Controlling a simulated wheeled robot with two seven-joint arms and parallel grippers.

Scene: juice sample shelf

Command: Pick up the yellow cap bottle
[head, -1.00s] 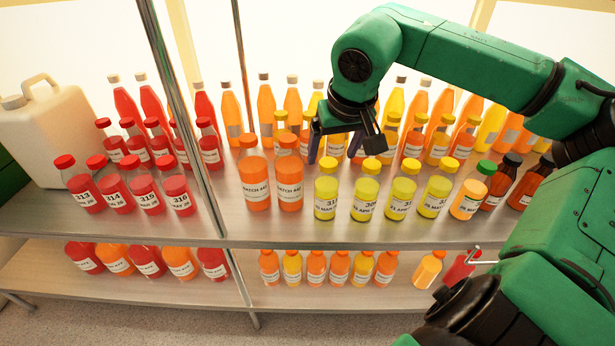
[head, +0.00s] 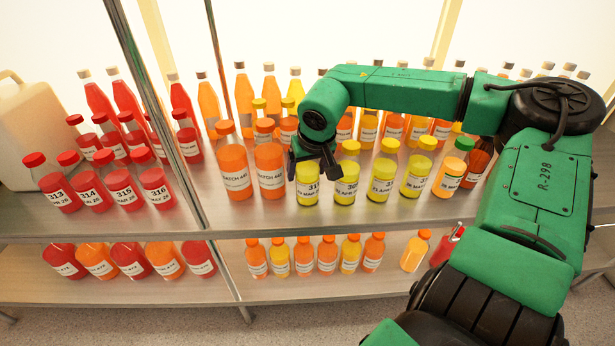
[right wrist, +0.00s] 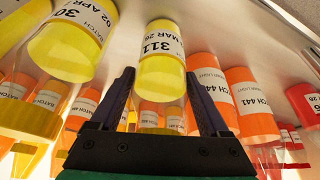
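Several yellow-cap bottles of yellow juice stand in a front row on the upper shelf. The leftmost, labelled 311 (head: 308,190), has its cap hidden behind my right gripper (head: 312,166) in the head view. In the right wrist view bottle 311 (right wrist: 160,75) appears between the two spread fingers of my right gripper (right wrist: 157,78). The fingers look open, with space on both sides of the bottle. Its yellow-cap neighbour (head: 345,184) stands just right of it in the head view. My left gripper is not in view.
Orange-cap bottles (head: 269,170) stand close to the left of bottle 311. A green-cap bottle (head: 450,176) ends the row at right. More bottles crowd behind. A metal post (head: 160,100) rises at left, and a lower shelf (head: 330,287) holds more bottles.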

